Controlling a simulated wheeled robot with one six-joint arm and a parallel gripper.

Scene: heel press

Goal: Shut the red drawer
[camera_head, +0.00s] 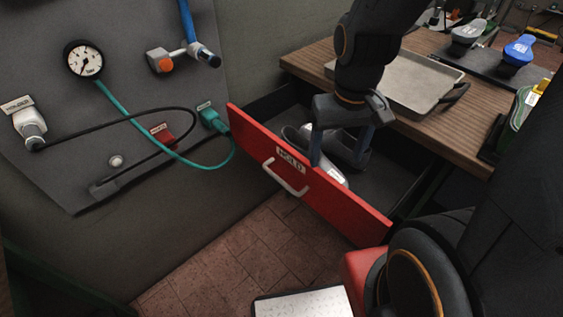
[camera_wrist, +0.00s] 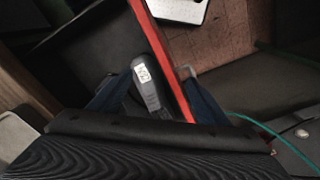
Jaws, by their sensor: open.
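The red drawer (camera_head: 345,205) is pulled out from under the wooden bench. Its red front has a pale bar handle (camera_head: 285,178) and a label above it. In the wrist view, the drawer's front (camera_wrist: 165,62) is a red strip running down between my fingers. Whether a finger touches the panel I cannot tell. A dark grey object with a white label (camera_wrist: 146,82) lies in the drawer between the fingers, apparently not gripped.
The wooden bench (camera_head: 305,62) holds a grey tray (camera_head: 408,97) and blue and grey items behind. At left, a grey wall panel carries a gauge (camera_head: 83,60), hoses and a green connector (camera_head: 212,119) close to the drawer's left end. Tiled floor (camera_head: 240,260) lies before the drawer.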

